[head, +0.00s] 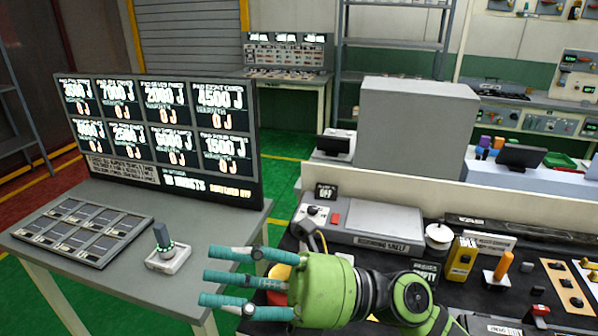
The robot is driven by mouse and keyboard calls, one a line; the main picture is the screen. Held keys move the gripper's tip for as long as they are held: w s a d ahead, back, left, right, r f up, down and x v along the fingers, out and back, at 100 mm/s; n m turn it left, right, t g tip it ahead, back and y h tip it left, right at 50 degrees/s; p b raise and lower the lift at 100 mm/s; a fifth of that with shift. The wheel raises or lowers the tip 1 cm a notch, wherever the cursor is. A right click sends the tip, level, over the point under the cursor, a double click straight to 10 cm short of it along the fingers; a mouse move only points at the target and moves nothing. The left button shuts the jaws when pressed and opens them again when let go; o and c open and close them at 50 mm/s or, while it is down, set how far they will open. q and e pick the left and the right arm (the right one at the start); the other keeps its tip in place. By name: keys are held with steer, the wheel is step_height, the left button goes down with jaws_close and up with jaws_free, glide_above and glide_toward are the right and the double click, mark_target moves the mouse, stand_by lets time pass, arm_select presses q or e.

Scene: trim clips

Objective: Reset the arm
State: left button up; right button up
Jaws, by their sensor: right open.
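My right gripper (212,276) has a green palm and teal fingers spread apart. It is open and empty, and points left. Its arm comes in from the lower right, over the front of the dark workbench (505,318). The fingers reach past the bench's left end, near the grey table (190,208) on the left. A yellow-orange round thing (281,271) is partly hidden behind the gripper. My left gripper is not in view.
On the grey table are a display board (160,125), a panel of tiles (82,229) and a small knob on a white base (167,259). The bench holds a grey shelf block (376,222), a yellow box (461,259) and an orange-handled tool (502,265).

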steer(key=w+d+m+t+h, duration=0.2)
steer(key=w+d+m+t, duration=0.35)
steer(key=m+t, duration=0.55)
steer(key=w+d+m+t+h, duration=0.3)
steer(key=w+d+m+t, duration=0.25)
steer(key=m+t, duration=0.55)
steer(key=w+d+f+m+g+h, duration=0.1)
steer(key=d+f+m+g+h, duration=0.1)
steer(key=d+f+m+h, duration=0.55)
steer(key=w+d+f+m+g+h, duration=0.2)
steer(key=d+f+m+h, duration=0.3)
steer(key=f+m+h, duration=0.55)
steer(key=s+d+f+m+g+y, duration=0.3)
steer(key=s+f+g, duration=0.9)
steer(key=s+f, duration=0.95)
step_height(320, 180, down, 29)
steer(key=s+g+h+b, duration=0.1)
steer(key=s+g+b, duration=0.15)
steer(key=b, duration=0.35)
arm_select(q)
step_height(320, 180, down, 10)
steer(key=b, duration=0.4)
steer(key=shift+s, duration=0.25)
arm_select(e)
steer(key=s+d+f, duration=0.3)
steer(key=s+f, duration=1.3)
steer(key=f, duration=0.2)
steer(key=shift+d, duration=0.15)
